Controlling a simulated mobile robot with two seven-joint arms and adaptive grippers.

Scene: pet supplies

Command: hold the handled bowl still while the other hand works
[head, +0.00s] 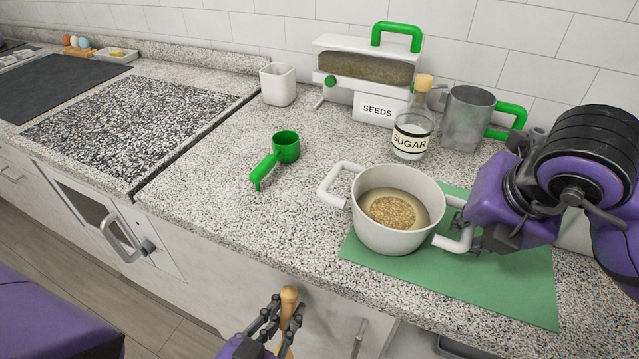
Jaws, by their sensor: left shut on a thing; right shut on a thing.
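The handled bowl (371,228) is a cream-white pot with two loop handles. It stands upright on a green mat (500,285). Grainy tan contents (393,211) lie in it, with a paler brown ring around them. My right gripper (464,236) comes in from the right and is shut on the bowl's right handle. The left handle is free. My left gripper (278,322) is at the bottom of the view, in front of the counter edge, shut on a wooden-handled tool (289,296). The tool's lower end is hidden.
A green scoop (285,147) lies left of the bowl. Behind are a white cup (278,84), a seed dispenser (366,68) labelled SEEDS, a corked SUGAR bottle (410,135) and a grey jug (466,118) with a green handle. The counter front left of the bowl is clear.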

